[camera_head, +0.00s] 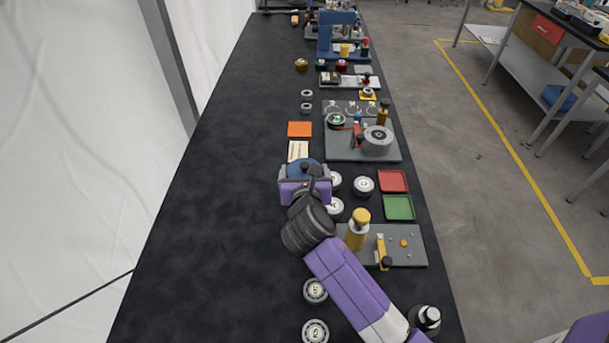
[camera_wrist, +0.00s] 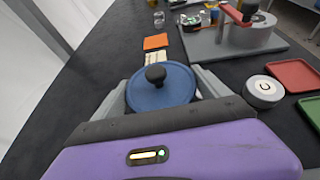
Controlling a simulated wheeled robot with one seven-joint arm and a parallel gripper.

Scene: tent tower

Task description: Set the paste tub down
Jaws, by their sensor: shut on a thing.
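The paste tub is the round blue-lidded tub with a black knob (camera_wrist: 161,90). In the head view its blue lid (camera_head: 299,170) shows between the fingers of my gripper (camera_head: 304,173), partly hidden by my wrist. My gripper (camera_wrist: 163,95) is shut on the tub, with one grey finger on each side. The tub looks upright. I cannot tell whether its base touches the black table (camera_head: 215,200), as its lower part is hidden.
A cream card (camera_head: 298,150) and an orange square (camera_head: 300,129) lie just beyond the tub. White-topped pucks (camera_head: 363,185), a red tray (camera_head: 393,181) and a green tray (camera_head: 398,207) are to the right. A grey fixture (camera_head: 345,149) stands beyond. The table's left side is clear.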

